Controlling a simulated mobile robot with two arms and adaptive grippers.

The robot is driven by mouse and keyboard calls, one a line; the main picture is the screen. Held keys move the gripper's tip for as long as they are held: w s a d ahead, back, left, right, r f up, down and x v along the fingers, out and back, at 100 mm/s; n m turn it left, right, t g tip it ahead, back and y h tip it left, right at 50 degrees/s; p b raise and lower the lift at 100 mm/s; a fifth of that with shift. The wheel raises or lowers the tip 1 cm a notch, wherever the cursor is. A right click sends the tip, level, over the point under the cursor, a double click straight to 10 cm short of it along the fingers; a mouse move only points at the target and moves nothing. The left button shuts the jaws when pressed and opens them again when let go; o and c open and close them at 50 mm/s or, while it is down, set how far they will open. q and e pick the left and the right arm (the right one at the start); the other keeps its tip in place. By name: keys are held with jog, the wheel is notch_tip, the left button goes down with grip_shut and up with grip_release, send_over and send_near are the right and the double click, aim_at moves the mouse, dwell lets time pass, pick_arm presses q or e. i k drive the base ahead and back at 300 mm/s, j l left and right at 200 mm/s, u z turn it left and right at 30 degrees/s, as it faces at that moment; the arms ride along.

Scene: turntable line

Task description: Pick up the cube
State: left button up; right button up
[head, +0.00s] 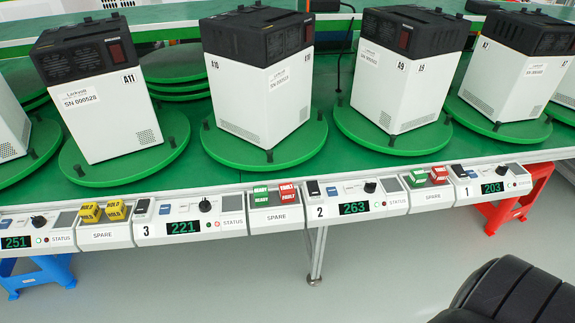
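Several small cubes rest on the grey "SPARE" panels along the front edge of the line. Two yellow cubes marked HOLD (90,212) (116,210) sit side by side on the left spare panel. A green READY cube (260,196) and a red FAULT cube (287,193) sit on the middle one. Another green cube (415,178) and red cube (439,175) sit on the right one. I cannot tell from the frame which cube is meant. Neither of my grippers shows in the head view.
Large white units with black tops, such as A11 (100,115) and A10 (258,102), stand on green turntables (215,145) behind the panels. Control boxes (184,237) flank the spare panels. A blue stool (45,272) and red stool (512,210) stand below.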

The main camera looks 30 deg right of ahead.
aim_at(286, 192)
jog(key=z, duration=1)
